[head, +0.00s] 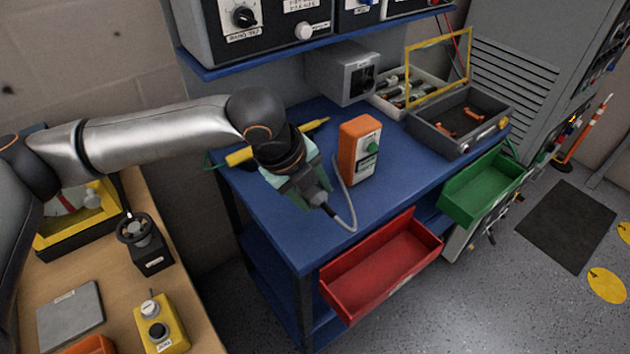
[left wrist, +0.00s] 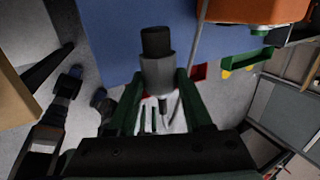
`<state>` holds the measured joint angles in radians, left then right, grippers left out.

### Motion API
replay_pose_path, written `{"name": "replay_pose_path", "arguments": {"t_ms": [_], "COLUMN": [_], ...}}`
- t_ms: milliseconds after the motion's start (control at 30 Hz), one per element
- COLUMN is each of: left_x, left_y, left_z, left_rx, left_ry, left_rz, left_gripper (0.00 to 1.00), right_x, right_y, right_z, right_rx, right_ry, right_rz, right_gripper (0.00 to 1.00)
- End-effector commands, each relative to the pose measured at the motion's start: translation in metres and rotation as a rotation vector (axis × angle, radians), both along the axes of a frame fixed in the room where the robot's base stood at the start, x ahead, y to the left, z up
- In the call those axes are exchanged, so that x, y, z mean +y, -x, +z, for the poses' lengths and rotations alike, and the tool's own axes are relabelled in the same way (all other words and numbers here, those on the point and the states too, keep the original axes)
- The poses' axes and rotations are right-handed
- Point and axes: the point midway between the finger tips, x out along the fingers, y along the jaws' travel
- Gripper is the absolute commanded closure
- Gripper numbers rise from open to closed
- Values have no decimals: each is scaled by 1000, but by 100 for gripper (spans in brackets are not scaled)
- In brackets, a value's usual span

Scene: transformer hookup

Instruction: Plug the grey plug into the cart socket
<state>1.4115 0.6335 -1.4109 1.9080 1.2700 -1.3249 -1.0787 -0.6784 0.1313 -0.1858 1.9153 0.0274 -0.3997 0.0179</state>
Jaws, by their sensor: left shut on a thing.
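My left gripper (head: 306,188) is shut on the grey plug (head: 319,199) above the blue cart top (head: 290,233). In the left wrist view the plug (left wrist: 157,72) sits between the green fingers (left wrist: 161,90), its black end pointing away from the gripper. A grey cable (head: 345,205) runs from the plug towards the orange box (head: 358,150) with a green knob, which stands on the cart just right of my gripper. A grey box (head: 340,72) with a dark socket-like face hangs under the shelf at the cart's back, apart from the plug. My right gripper is not in view.
A red drawer (head: 380,275) and a green drawer (head: 482,188) stand open at the cart's front. A grey case with a raised yellow-framed lid (head: 440,58) is at the right end. A yellow tool (head: 238,157) lies behind my gripper. The front middle of the top is clear.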

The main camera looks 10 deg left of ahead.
Motion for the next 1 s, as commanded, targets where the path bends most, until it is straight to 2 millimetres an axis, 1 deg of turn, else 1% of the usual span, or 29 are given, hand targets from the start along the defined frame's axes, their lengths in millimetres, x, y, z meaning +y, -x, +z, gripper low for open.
{"name": "replay_pose_path", "arguments": {"t_ms": [33,200,567,600,633,700,900,1000], "left_x": [2,11,33,35,34,34,34,34], "left_y": [-2,-11,-33,-35,-33,-33,-33,-33], "left_z": [-6,-22,-53,-55,-55,-62,-79,-84], "left_rx": [-1,-2,-3,-2,1,2,0,0], "left_ry": [0,1,0,-1,0,-1,0,0], "left_rz": [3,5,7,5,3,3,3,3], "left_gripper": [99,99,99,99,99,99,99,99], "right_x": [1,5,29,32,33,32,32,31], "right_y": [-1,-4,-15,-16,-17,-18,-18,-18], "right_z": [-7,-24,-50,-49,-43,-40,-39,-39], "right_rx": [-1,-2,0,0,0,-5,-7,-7], "right_ry": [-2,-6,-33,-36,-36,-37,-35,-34], "right_rz": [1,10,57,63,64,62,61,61], "right_gripper": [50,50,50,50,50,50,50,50]}}
